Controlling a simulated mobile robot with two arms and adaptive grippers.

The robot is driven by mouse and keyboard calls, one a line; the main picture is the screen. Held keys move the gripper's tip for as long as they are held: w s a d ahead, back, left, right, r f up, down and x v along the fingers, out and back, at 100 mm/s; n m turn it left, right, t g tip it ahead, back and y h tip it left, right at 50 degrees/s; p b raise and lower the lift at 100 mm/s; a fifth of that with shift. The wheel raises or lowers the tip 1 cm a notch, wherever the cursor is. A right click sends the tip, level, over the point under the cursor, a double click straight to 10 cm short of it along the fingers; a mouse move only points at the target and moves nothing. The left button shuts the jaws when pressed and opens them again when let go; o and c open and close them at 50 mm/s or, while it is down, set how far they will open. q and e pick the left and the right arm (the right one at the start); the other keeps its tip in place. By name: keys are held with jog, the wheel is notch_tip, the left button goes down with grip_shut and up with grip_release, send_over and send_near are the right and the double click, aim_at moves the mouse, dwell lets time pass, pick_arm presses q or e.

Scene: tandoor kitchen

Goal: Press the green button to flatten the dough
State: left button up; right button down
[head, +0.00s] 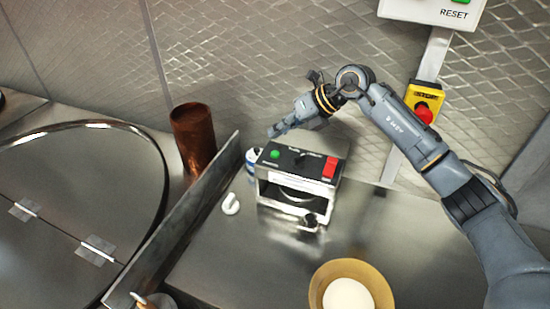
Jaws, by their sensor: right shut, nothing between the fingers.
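A small metal press machine (303,162) with a dark sloped top stands on the steel counter. The green button (275,154) is at the left of its top, and a red switch (329,167) is at the right. My right gripper (273,131) comes in from the right. It is shut and empty, with its tips above and slightly behind the green button, apparently apart from it. A pale round piece of dough (348,295) sits in a tan bowl (383,271) at the bottom edge. The inside of the machine is mostly hidden.
A copper cylinder (193,137) and an upright metal divider (185,220) stand left of the machine. A can (251,158) and a white curved item (231,204) are beside it. A yellow box with a red stop button (424,112) is on the wall. Counter right of the machine is clear.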

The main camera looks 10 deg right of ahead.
aim_at(278, 154)
notch_tip(278, 154, down, 3)
jog(key=shift+d+r+b, duration=0.1)
jog(key=shift+b, duration=0.55)
pick_arm(q)
jog(key=shift+s+a+f, duration=0.25)
jog(key=shift+s+f, duration=0.1)
jog(key=shift+f, duration=0.3)
jog(key=shift+s+a+f, duration=0.25)
jog(key=shift+s+f, duration=0.05)
jog(key=shift+f, duration=0.3)
pick_arm(e)
jog(key=shift+f, duration=0.35)
jog(key=shift+f, duration=0.1)
pick_arm(q)
jog(key=shift+f+b, duration=0.25)
jog(key=shift+b, duration=0.2)
pick_arm(e)
jog(key=shift+f, duration=0.3)
